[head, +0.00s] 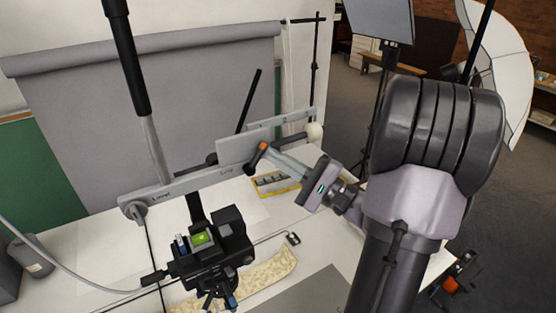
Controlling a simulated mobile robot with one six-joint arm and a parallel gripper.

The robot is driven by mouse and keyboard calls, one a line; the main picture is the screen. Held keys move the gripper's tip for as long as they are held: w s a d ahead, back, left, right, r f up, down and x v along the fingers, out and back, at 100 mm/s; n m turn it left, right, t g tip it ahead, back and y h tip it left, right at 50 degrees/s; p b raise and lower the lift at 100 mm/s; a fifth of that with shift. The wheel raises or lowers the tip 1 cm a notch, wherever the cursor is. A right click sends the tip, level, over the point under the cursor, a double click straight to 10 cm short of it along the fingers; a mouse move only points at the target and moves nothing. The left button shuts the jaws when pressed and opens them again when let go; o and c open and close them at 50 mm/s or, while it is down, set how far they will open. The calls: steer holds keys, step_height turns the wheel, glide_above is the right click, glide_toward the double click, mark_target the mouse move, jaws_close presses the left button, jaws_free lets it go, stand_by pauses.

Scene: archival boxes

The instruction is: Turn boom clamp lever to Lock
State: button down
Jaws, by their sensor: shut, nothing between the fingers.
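A long grey boom (180,187) runs diagonally across the view above the white table. A flat grey clamp plate (240,148) sits at its middle. Small lettering by the plate is too small to read. A thin black rod (249,101) rises tilted from behind the plate; I cannot tell whether it is the clamp lever. My gripper (264,149) reaches in from the right, its orange-tipped fingers shut at the right side of the plate. Its fingertips appear to overlap the plate; contact cannot be told. No Lock mark is legible.
A black camera (210,249) stands below the boom. A yellow-edged case (275,184) and a cream patterned strip (240,280) lie on the white table (90,252). A grey backdrop (150,100) hangs behind. A black-handled pole (125,60) crosses the left.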

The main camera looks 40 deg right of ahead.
steer(key=shift+r+n+g, duration=0.1)
steer(key=shift+n+g, duration=0.2)
steer(key=n+g+b, duration=0.1)
steer(key=a+r+n+g+b, duration=0.1)
steer(key=n+b, duration=0.1)
steer(key=a+n+g+b, duration=0.1)
steer(key=n, duration=0.1)
steer(key=shift+w+a+r, duration=0.1)
steer(key=shift+w+r, duration=0.15)
steer(key=shift+r, duration=0.15)
steer(key=n+b, duration=0.1)
steer(key=a+n+g+b, duration=0.1)
steer(key=b, duration=0.1)
steer(key=a+r+n+g+b, duration=0.1)
steer(key=b, duration=0.1)
steer(key=shift+w+n+h, duration=0.25)
steer(key=shift+n+h, duration=0.05)
steer(key=shift+w+a+r+n+g+h+b, duration=0.1)
steer(key=shift+a+n+g+h+b, duration=0.3)
steer(key=shift+b, duration=0.35)
steer(key=shift+w+a+r+n+g+h+b, duration=0.1)
steer(key=shift+a+n+g+h+b, duration=0.1)
steer(key=shift+a+n+h+b, duration=0.35)
steer(key=shift+d, duration=0.1)
